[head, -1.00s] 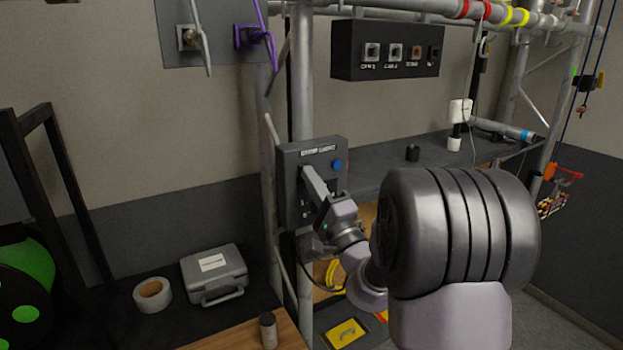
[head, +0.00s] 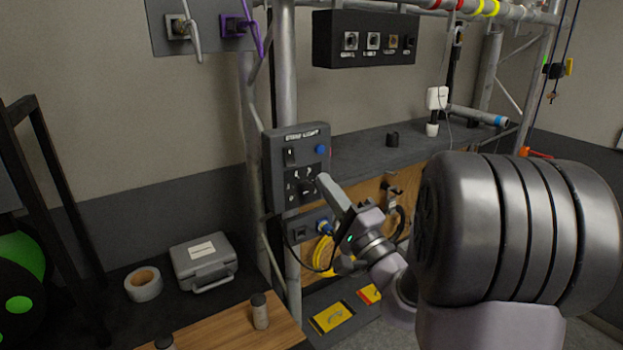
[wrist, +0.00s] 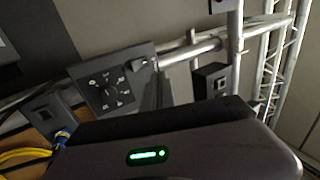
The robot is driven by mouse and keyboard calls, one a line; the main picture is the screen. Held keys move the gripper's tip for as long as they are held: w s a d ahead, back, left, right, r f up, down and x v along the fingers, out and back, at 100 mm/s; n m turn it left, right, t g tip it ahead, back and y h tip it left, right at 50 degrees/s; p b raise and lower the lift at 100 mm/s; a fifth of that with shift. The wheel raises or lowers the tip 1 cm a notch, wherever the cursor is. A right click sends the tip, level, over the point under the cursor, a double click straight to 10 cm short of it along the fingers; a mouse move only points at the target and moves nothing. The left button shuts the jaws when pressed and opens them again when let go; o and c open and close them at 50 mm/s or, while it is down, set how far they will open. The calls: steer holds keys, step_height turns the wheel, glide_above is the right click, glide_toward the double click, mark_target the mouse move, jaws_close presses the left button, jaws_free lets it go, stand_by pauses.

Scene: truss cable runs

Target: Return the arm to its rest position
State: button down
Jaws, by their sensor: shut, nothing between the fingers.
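My gripper (head: 325,182) is shut and empty in the head view. Its tip is close in front of the lower right of a dark grey control box (head: 293,165) on the truss post; whether it touches cannot be told. The box has a rocker switch, a blue button and a rotary dial. In the wrist view the control box (wrist: 112,82) shows its dial and switch, and the gripper's dark housing with a green light fills the bottom. The fingers are mostly hidden there.
A smaller socket box (head: 310,232) with a blue plug and yellow cable sits just below. A dark shelf (head: 360,150) lies behind my arm. A black panel (head: 364,38) hangs above. A grey case (head: 203,262) and tape roll (head: 143,283) lie on the bench at left.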

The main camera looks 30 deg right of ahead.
steer(key=shift+s+f, duration=0.1)
steer(key=shift+s, duration=0.8)
